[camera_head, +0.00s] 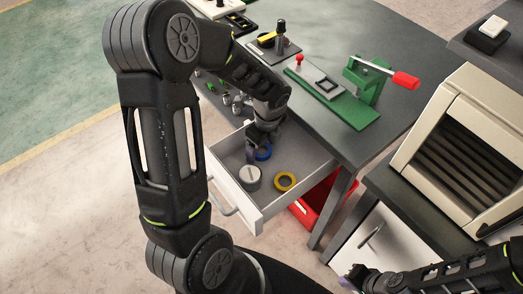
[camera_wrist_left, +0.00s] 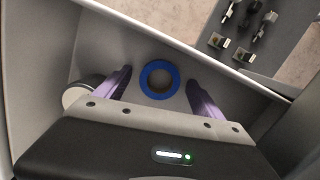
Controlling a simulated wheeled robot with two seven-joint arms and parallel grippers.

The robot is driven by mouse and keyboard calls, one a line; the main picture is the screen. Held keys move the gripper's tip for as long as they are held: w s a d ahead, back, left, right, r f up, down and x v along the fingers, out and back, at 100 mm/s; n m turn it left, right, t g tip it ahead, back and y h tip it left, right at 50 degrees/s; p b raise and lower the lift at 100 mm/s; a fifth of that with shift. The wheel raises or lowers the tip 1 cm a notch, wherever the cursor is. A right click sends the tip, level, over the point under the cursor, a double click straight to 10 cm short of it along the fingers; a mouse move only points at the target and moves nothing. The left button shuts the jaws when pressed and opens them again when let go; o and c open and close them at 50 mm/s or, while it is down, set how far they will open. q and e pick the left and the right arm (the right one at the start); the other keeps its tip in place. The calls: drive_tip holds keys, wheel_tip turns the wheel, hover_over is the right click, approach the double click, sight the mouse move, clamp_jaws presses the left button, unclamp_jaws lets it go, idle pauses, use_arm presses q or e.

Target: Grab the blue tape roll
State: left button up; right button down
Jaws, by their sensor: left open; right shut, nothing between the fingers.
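The blue tape roll (camera_head: 264,153) lies in the open drawer (camera_head: 232,187), partly hidden behind my left gripper in the head view. In the left wrist view the blue tape roll (camera_wrist_left: 160,65) lies flat on the drawer floor, between and beyond the fingertips. My left gripper (camera_wrist_left: 159,82) is open, with its purple fingers apart on either side of the roll in the picture; I cannot tell the exact gap in depth. It also shows over the drawer in the head view (camera_head: 257,150). My right gripper (camera_head: 349,281) is shut and empty at the bottom, away from the drawer.
A yellow tape roll (camera_head: 285,182) and a grey-white round object (camera_head: 250,178) lie in the same drawer. The drawer walls stand close around my left gripper. A red bin (camera_head: 318,204) is below. A green fixture (camera_head: 345,102) stands on the tabletop.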

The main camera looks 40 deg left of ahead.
use_arm(q)
drive_tip(key=shift+c, duration=0.5)
drive_tip(key=c, duration=1.3)
